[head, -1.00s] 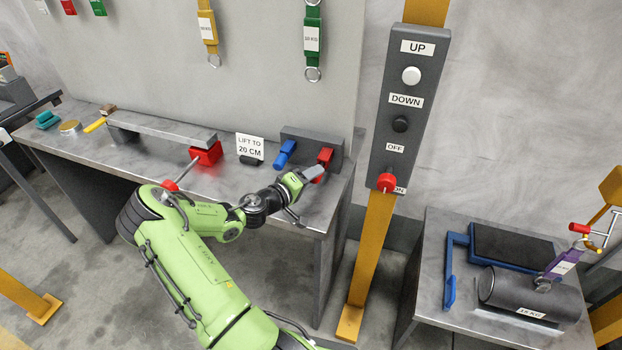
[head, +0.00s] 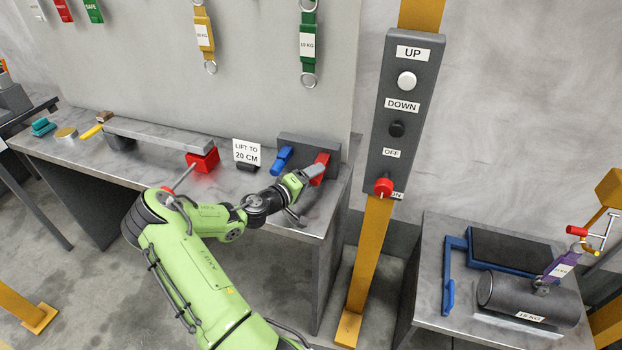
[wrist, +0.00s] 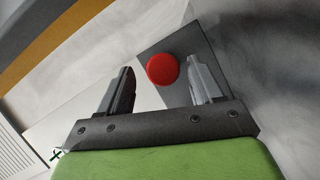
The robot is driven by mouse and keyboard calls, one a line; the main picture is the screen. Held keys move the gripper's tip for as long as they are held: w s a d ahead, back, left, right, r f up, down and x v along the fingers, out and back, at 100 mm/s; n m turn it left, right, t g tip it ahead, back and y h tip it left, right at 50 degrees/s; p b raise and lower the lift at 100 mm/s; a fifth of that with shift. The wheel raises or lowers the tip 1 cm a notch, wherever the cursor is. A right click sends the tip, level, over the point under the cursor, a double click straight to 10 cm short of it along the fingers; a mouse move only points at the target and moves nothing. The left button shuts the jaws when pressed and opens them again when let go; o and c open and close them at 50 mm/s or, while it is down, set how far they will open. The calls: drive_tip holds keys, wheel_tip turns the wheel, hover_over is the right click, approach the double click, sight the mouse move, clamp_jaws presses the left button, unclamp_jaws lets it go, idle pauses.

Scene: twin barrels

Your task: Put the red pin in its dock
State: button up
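The red pin (head: 320,166) sits at the right end of the grey dock block (head: 308,143) on the bench, sticking out toward me. How deep it sits cannot be told. In the wrist view its round red end (wrist: 162,69) shows in front of a dark grey face, between my fingers in the picture. My gripper (head: 307,172) is just in front of the pin in the head view. In the wrist view my gripper (wrist: 163,88) is open, with a clear gap on both sides of the red end. Neither finger seems to touch it.
A blue pin (head: 281,159) sits left of the red one in the same block. A "LIFT TO 20 CM" sign (head: 246,152) and a red block with a rod (head: 203,160) stand further left. A yellow post with a button panel (head: 399,120) rises right of the bench.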

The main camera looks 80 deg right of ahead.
drive_tip(key=v, duration=1.5)
drive_tip(key=shift+w+a, duration=0.2)
drive_tip(key=shift+a, duration=0.15)
